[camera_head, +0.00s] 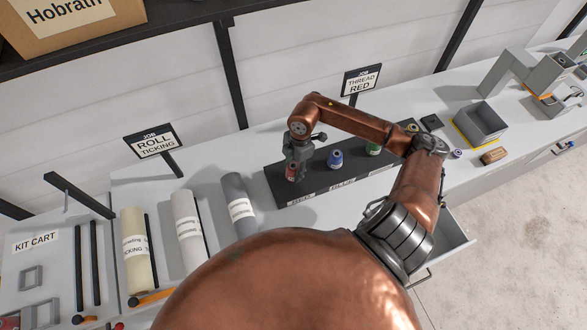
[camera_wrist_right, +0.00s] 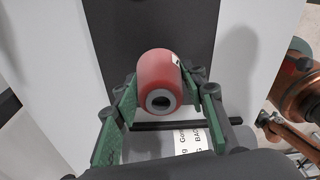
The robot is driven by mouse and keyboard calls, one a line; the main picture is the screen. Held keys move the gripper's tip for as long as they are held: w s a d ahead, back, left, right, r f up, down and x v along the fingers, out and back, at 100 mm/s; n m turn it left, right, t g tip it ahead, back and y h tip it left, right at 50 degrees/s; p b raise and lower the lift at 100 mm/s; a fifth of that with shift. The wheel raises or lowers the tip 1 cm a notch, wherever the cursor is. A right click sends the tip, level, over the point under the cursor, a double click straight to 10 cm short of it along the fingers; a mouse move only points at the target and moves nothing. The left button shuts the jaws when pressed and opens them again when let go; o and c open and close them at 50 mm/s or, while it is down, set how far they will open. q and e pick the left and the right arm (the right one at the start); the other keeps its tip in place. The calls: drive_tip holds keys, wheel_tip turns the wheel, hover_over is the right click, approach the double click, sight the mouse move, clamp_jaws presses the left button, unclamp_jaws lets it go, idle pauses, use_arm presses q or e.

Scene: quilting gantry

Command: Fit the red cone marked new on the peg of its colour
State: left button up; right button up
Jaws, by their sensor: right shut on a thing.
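My right gripper (camera_head: 292,164) points down over the left end of the dark peg board (camera_head: 314,172), shut on a red cone (camera_head: 291,174). In the right wrist view the same red cone (camera_wrist_right: 157,72) sits between the green-padded fingers, its hollow end facing the camera. A small white label shows on its side, too small to read. The red peg is hidden; I cannot tell whether the cone is on it or above it. My left gripper is out of view.
A blue spool (camera_head: 335,158), a green spool (camera_head: 374,149) and a yellow one (camera_head: 412,127) stand along the board. A "THREAD RED" sign (camera_head: 361,80) stands behind. Fabric rolls (camera_head: 238,203) lie left; a grey bin (camera_head: 480,124) stands right.

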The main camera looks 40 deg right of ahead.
drive_tip(key=shift+f+b, duration=0.55)
drive_tip(key=shift+f, duration=0.4)
drive_tip(key=o, duration=1.3)
drive_tip(key=shift+c, duration=0.2)
drive_tip(key=r, duration=0.4)
drive_tip(key=d+r, duration=0.1)
drive_tip(key=r, duration=0.7)
drive_tip(key=shift+s+d, duration=0.1)
drive_tip(key=shift+d, duration=0.2)
drive_tip(key=shift+f, duration=0.1)
